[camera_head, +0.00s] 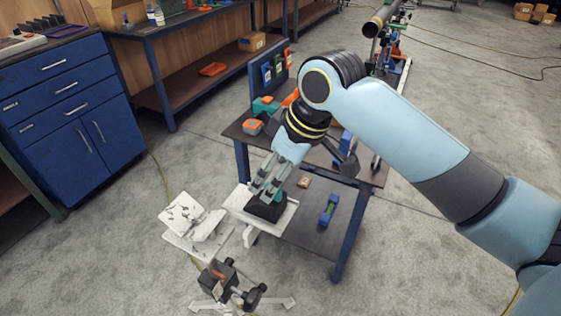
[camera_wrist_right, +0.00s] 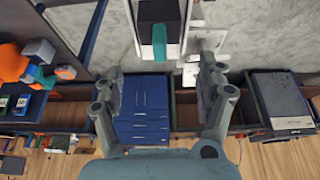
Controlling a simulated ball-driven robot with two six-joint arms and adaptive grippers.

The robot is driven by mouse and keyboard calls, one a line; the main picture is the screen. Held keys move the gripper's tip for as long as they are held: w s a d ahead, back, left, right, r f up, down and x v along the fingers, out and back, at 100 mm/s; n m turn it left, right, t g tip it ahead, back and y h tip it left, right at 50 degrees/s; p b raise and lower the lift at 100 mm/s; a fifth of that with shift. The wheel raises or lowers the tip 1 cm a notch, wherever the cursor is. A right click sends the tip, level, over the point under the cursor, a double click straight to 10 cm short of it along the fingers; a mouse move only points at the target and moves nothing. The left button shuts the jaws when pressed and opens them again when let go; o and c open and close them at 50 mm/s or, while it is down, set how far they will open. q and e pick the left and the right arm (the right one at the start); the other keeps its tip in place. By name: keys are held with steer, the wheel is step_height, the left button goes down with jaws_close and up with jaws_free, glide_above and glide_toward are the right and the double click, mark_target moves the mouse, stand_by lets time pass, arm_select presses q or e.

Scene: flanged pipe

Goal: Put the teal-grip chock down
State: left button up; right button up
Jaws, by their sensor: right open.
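The teal-grip chock (camera_head: 267,208) is a dark block resting on a white tray (camera_head: 232,203). In the right wrist view its teal grip (camera_wrist_right: 159,44) shows at top centre, with the dark body above it and the white tray (camera_wrist_right: 200,42) beside it. My right gripper (camera_head: 268,183) is just over the chock in the head view and partly covers it. In the right wrist view the fingers (camera_wrist_right: 165,78) stand wide apart, with nothing held between them; the chock shows beyond the gap. My left gripper is in neither view.
A dark table (camera_head: 232,129) with blue legs stands behind the tray, carrying orange and teal items. A blue-green tool (camera_head: 328,211) and a small box (camera_head: 304,182) lie lower down. A black stand (camera_head: 219,280) is in front. A blue cabinet (camera_head: 72,105) stands left.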

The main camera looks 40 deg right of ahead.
steer(key=shift+v, duration=1.7)
steer(key=s+m+h, duration=0.3)
steer(key=s+m, duration=0.1)
steer(key=s, duration=1.2)
step_height(320, 180, down, 37)
steer(key=d+g+b, duration=0.2)
steer(key=b, duration=0.9)
steer(key=s+f+b, duration=0.4)
steer(key=s+f, duration=0.6)
steer(key=f, duration=0.3)
steer(key=s+f+g+b, duration=0.1)
steer(key=s+f+b, duration=0.4)
steer(key=s+f, duration=0.4)
step_height(320, 180, down, 4)
steer(key=shift+s+d+f, duration=0.1)
steer(key=shift+s+d, duration=0.3)
steer(key=shift+d, duration=0.1)
